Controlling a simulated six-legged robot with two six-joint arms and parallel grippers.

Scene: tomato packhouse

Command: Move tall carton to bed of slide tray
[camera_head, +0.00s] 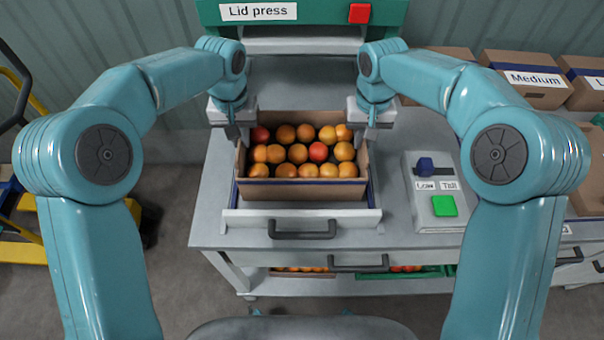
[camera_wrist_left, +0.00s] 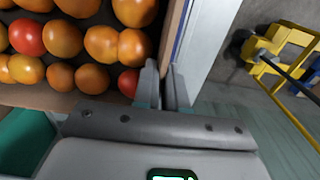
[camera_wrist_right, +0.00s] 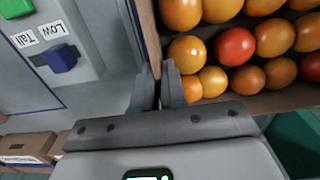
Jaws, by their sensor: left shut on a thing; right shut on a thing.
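The carton (camera_head: 302,190) is brown with a blue band and is filled with orange and red tomatoes. It stands upright within the outline of the slide tray (camera_head: 258,219), behind the tray's front panel and handle. I cannot tell whether its base touches the bed, which is mostly hidden. My left gripper (camera_head: 240,140) is shut on the left wall of the carton; its fingers straddle the wall in the left wrist view (camera_wrist_left: 166,85). My right gripper (camera_head: 368,138) is shut on the right wall, also seen in the right wrist view (camera_wrist_right: 158,88).
The lid press (camera_head: 300,14) with a red button stands behind the carton. A control box (camera_head: 436,205) with a blue Low/Tall switch and green button is to the right. Cartons (camera_head: 530,88) stand at the back right, one labelled Medium. A yellow pallet truck (camera_head: 25,235) is at the left.

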